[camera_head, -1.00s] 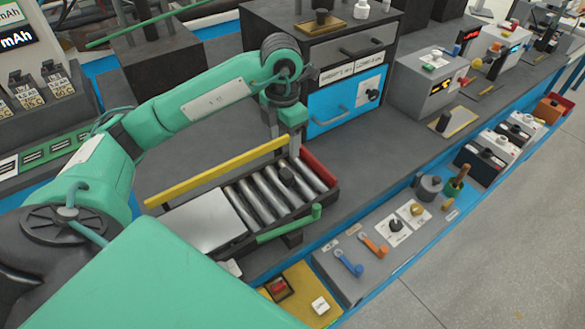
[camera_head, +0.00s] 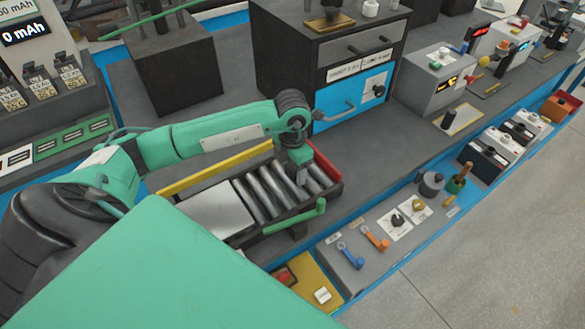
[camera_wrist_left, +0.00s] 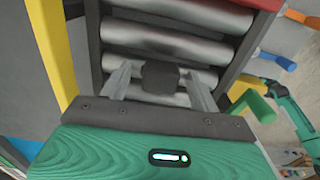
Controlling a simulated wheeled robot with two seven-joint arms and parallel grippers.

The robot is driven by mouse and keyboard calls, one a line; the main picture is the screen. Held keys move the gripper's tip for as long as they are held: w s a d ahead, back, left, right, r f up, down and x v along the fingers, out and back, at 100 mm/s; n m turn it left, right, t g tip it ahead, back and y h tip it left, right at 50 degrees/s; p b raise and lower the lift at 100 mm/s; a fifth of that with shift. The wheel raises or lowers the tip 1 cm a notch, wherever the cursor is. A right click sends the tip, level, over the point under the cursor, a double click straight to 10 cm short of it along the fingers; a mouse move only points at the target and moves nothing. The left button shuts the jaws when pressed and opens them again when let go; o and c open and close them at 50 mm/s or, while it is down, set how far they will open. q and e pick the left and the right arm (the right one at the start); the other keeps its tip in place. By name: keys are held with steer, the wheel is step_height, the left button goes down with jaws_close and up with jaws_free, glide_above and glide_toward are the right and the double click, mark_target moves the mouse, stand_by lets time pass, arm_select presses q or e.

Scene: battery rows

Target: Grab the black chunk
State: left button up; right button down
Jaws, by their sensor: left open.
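The black chunk (camera_wrist_left: 160,77) is a small dark block on the metal rollers, seen in the left wrist view. It lies between the two fingers of my left gripper (camera_wrist_left: 160,74), with a gap showing on each side. In the head view my left gripper (camera_head: 301,177) points down over the right part of the roller tray (camera_head: 283,216), and it hides the chunk there. The left gripper is open.
A yellow rail (camera_head: 215,168) runs along the tray's far side, and a red stop (camera_head: 326,163) closes its right end. A green handle (camera_head: 296,216) sits at the near side. A blue-fronted drawer cabinet (camera_head: 350,98) stands behind. A pale plate (camera_head: 218,208) covers the tray's left part.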

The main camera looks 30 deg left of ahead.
arm_select(q)
steer(key=c, duration=1)
steer(key=shift+c, duration=0.3)
steer(key=shift+r, duration=0.1)
